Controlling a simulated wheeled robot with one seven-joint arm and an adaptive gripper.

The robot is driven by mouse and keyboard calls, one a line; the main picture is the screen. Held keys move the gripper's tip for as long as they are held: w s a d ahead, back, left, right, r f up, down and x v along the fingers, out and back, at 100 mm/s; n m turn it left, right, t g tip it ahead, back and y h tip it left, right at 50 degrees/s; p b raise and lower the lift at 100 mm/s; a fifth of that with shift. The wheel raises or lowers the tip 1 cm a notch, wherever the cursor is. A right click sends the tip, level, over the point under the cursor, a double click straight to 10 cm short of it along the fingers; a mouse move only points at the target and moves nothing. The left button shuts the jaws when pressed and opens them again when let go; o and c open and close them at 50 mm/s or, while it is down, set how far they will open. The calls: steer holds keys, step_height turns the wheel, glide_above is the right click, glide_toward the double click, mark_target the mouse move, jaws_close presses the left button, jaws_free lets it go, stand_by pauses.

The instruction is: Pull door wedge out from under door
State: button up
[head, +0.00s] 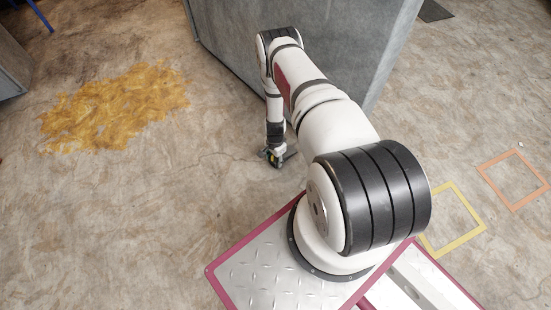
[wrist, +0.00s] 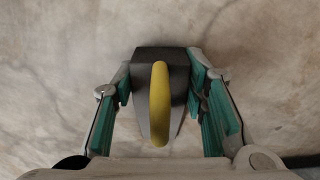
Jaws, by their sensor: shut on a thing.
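The door wedge (wrist: 146,67) is dark grey to black with a curved yellow handle (wrist: 160,105) standing up along its middle. My gripper (wrist: 165,88) has its green-padded fingers on either side of the wedge and is shut on it. In the head view my gripper (head: 274,157) is low, close to the floor, with a small yellow and dark part of the wedge showing at it. The large grey panel (head: 310,45), likely the door, stands behind my arm. The wrist view shows only bare floor around the wedge. I cannot tell whether the wedge touches the floor.
A yellow-brown patch (head: 115,105) spreads over the concrete floor at the left. A yellow square outline (head: 457,212) and an orange one (head: 513,178) mark the floor at the right. A grey unit (head: 10,70) stands at the left edge.

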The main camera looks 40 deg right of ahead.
steer(key=shift+s+a, duration=0.1)
steer(key=o, duration=1.4)
steer(key=shift+r, duration=0.6)
step_height(320, 180, up, 11)
steer(key=shift+f, duration=0.15)
